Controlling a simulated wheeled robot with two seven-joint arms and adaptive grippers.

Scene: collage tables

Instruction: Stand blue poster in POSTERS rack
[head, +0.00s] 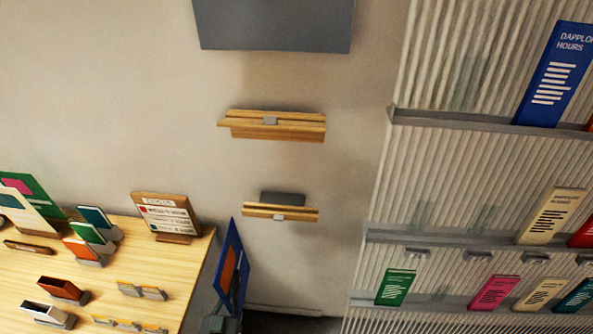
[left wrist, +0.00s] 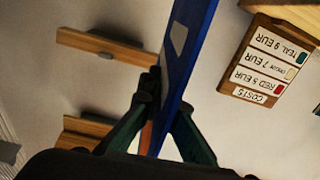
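The blue poster (head: 240,262) is a thin upright panel with an orange patch, just right of the wooden table in the head view. It also shows nearly edge-on in the left wrist view (left wrist: 186,55). My left gripper (left wrist: 165,108) is shut on it, with one dark green finger on each side. In the head view the gripper is mostly hidden near the bottom edge. No label reading POSTERS is legible. My right gripper is not in view.
The wooden table (head: 110,262) at left holds several small cards in stands and a COSTS sign (head: 167,213). Ribbed wall shelves (head: 470,122) at right hold a blue DAPPLON HOURS leaflet (head: 553,78) and several coloured cards. A grey panel (head: 275,25) is above the ledges.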

